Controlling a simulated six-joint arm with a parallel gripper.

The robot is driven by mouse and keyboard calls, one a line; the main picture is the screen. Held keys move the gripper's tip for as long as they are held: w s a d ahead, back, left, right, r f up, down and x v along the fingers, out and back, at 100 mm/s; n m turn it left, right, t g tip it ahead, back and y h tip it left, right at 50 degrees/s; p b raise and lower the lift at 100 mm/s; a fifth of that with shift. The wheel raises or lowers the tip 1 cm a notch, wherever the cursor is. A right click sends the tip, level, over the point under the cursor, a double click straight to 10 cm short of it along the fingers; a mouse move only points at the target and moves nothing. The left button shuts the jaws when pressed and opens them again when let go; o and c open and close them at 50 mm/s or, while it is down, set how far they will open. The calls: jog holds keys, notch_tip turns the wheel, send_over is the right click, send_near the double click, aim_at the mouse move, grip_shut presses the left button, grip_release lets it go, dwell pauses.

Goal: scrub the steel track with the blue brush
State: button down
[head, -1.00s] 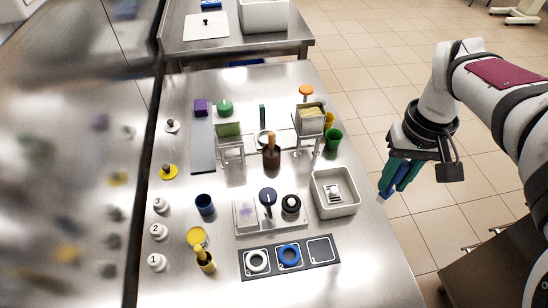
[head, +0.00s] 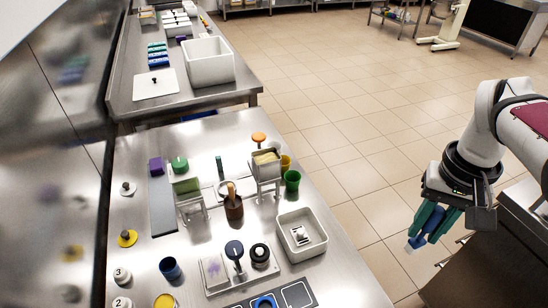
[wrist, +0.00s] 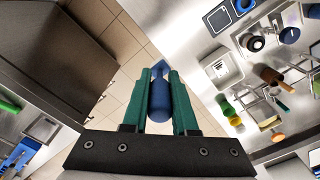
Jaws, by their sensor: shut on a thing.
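My gripper (head: 430,222) is shut on the blue brush (head: 416,241). It is off the right side of the near table, above the floor. The brush points down, with a pale end at its tip. In the wrist view the green fingers stand on both sides of the blue handle (wrist: 159,102). A long flat grey strip (head: 162,205), which looks like the steel track, lies along the left of the near steel table (head: 345,285). The brush is well apart from it.
Between the brush and the strip are a pale basin (head: 318,250), a green cup (head: 292,181), a brown pot (head: 233,208) and two small stands.

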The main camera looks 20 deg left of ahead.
jog(key=s+a+f+n, duration=0.1)
jog(key=a+f+n, duration=0.3)
jog(key=a, duration=0.7)
jog(key=s+a+f+n, duration=0.1)
jog(key=a+n, duration=0.6)
jog(key=a, duration=0.5)
jog(key=s+a+f+n, duration=0.7)
jog(key=s+a, duration=0.3)
jog(key=a, duration=0.2)
jog(key=shift+s+a+f, duration=0.2)
jog(key=shift+a+f, duration=0.1)
jog(key=shift+a, duration=0.05)
